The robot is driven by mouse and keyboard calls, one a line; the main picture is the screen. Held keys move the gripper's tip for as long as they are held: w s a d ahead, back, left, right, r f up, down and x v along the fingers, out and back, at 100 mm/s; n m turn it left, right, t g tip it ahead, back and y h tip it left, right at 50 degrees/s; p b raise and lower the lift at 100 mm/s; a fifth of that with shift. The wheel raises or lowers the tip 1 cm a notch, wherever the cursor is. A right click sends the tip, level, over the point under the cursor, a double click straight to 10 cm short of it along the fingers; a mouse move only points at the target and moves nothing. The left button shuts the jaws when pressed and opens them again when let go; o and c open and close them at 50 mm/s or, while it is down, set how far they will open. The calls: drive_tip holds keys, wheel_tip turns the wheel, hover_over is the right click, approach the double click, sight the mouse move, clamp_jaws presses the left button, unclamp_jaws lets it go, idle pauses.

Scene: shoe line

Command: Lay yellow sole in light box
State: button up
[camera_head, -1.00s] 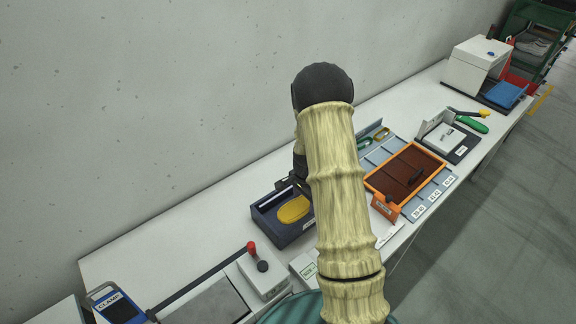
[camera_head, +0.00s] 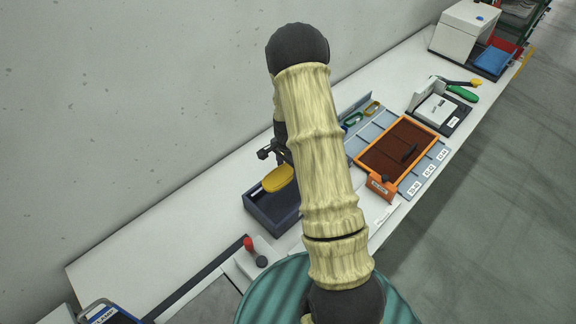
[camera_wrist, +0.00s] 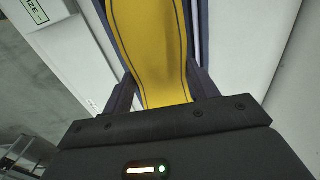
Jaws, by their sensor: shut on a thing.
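My gripper (camera_head: 268,152) is shut on the yellow sole (camera_head: 278,178) and holds it over a dark navy box (camera_head: 276,222). In the wrist view the sole (camera_wrist: 152,45) runs away from me between the two fingers (camera_wrist: 162,88), with a dark line along each edge. Its far end is outside that view. My arm hides the right part of the box in the head view. A white box (camera_head: 464,28) with a blue button on top stands at the far end of the bench; I cannot tell from a label whether it is the light box.
An orange-framed brown tray (camera_head: 368,153) lies on a grey-blue labelled rack right of my arm. Beyond it are a white device (camera_head: 436,108) and a green-handled tool (camera_head: 462,93). A red-knobbed lever (camera_head: 249,244) stands near the front left. The bench along the wall is clear.

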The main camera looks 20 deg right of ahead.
drive_tip(key=shift+f+b, duration=4.65)
drive_tip(key=shift+f, duration=2.25)
drive_tip(key=o, duration=1.2)
wheel_tip(320, 180, up, 17)
drive_tip(key=b, duration=0.3)
drive_tip(key=shift+a+f+b, duration=0.1)
drive_tip(key=shift+a+b, duration=0.05)
drive_tip(key=shift+b, duration=0.15)
drive_tip(key=shift+r, duration=0.3)
